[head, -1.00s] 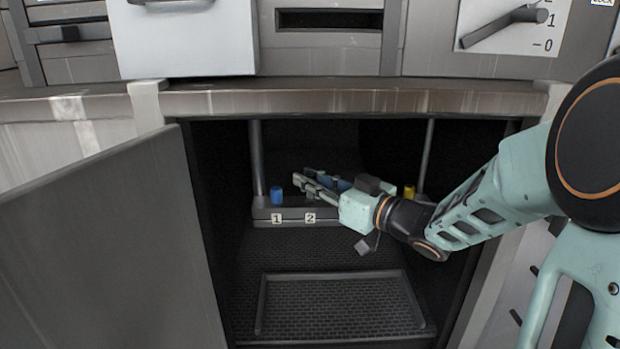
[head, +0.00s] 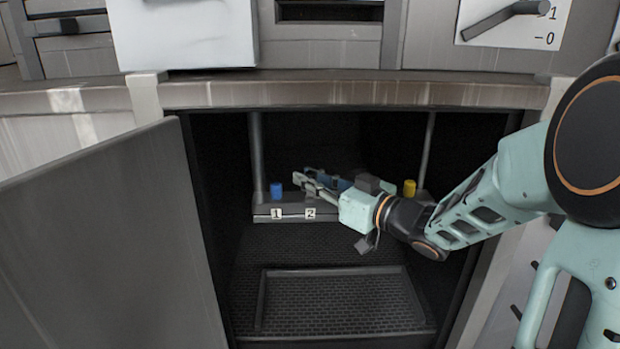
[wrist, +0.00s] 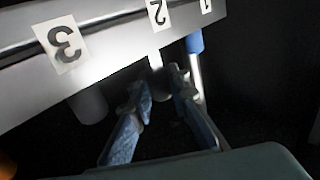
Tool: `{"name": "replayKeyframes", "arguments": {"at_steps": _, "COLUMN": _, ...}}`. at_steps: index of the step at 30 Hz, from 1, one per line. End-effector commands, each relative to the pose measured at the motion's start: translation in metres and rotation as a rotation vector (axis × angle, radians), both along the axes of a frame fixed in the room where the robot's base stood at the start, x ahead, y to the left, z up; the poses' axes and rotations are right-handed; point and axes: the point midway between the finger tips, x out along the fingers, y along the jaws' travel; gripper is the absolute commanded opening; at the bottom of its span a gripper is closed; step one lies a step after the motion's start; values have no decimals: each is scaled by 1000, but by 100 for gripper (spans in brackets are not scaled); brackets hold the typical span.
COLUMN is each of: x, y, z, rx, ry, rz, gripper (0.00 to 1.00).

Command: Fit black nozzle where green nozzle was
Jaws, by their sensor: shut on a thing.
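My gripper (head: 300,178) reaches into the open cabinet at label 2 of the numbered rack (head: 292,213). In the wrist view, the fingers (wrist: 162,88) are shut on a small dark piece (wrist: 158,80), apparently the black nozzle, beside label 2 (wrist: 157,14). The fingers hide much of it, and I cannot tell whether it is seated in the rack. A blue nozzle (head: 277,190) stands at label 1; it also shows in the wrist view (wrist: 195,43). A yellow nozzle (head: 409,187) stands at the rack's right end. No green nozzle is visible.
A grey cylinder (wrist: 89,106) is near label 3 (wrist: 61,44) in the wrist view. A shallow tray (head: 335,303) lies on the cabinet floor. The open door (head: 100,240) bounds the left; two posts rise behind the rack.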

Motion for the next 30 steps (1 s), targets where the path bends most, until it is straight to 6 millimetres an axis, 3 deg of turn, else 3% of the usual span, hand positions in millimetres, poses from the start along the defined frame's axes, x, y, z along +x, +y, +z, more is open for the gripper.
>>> {"name": "replayKeyframes", "arguments": {"at_steps": 30, "x": 0, "y": 0, "z": -15, "rx": 1, "ry": 1, "rz": 0, "gripper": 0}}
